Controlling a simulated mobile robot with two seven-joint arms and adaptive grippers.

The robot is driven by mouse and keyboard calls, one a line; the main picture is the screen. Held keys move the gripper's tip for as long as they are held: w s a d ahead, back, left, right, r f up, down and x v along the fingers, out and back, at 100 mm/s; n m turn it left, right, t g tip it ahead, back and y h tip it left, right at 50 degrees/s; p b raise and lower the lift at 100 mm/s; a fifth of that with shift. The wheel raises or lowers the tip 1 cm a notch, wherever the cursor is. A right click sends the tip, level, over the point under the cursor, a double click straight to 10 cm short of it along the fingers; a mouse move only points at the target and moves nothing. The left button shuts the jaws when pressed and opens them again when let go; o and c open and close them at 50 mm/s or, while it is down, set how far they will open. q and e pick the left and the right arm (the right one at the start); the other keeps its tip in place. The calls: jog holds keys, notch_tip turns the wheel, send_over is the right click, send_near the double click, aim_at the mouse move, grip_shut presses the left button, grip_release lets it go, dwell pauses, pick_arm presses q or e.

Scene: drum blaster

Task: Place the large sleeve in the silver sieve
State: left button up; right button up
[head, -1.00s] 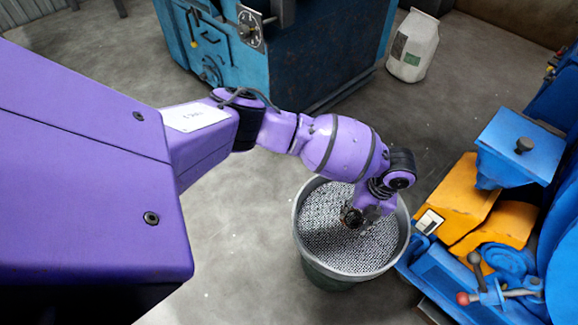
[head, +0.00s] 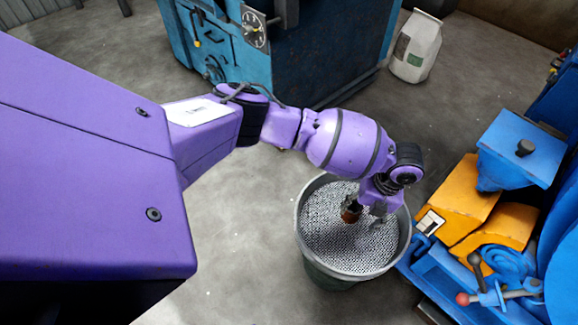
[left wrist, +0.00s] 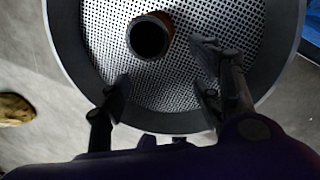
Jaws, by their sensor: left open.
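The silver sieve (head: 325,228) is a round, perforated mesh inside a grey rim, sitting on a dark bucket in the middle of the head view. The mesh also fills the upper part of the left wrist view (left wrist: 103,40). The large sleeve (head: 351,210) is a short brown tube. In the left wrist view the sleeve (left wrist: 150,36) shows its dark open end up and lies within the rim, seemingly on the mesh. My left gripper (head: 367,215) is over the sieve. In the left wrist view its fingers (left wrist: 160,95) are apart with nothing between them, short of the sleeve. My right gripper is not seen.
A blue and orange machine (head: 490,220) with levers stands close to the right of the bucket. A blue cabinet (head: 300,60) and a white bag (head: 415,48) stand behind. A brownish object (left wrist: 14,109) lies on the floor at left in the left wrist view.

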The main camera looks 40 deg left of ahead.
pick_arm(q)
notch_tip(320, 180, up, 10)
jog(key=w+d+p, duration=0.1)
jog(key=p, duration=0.1)
jog(key=shift+d, duration=0.25)
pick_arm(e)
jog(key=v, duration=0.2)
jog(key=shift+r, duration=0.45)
pick_arm(q)
jog(key=shift+f, duration=0.1)
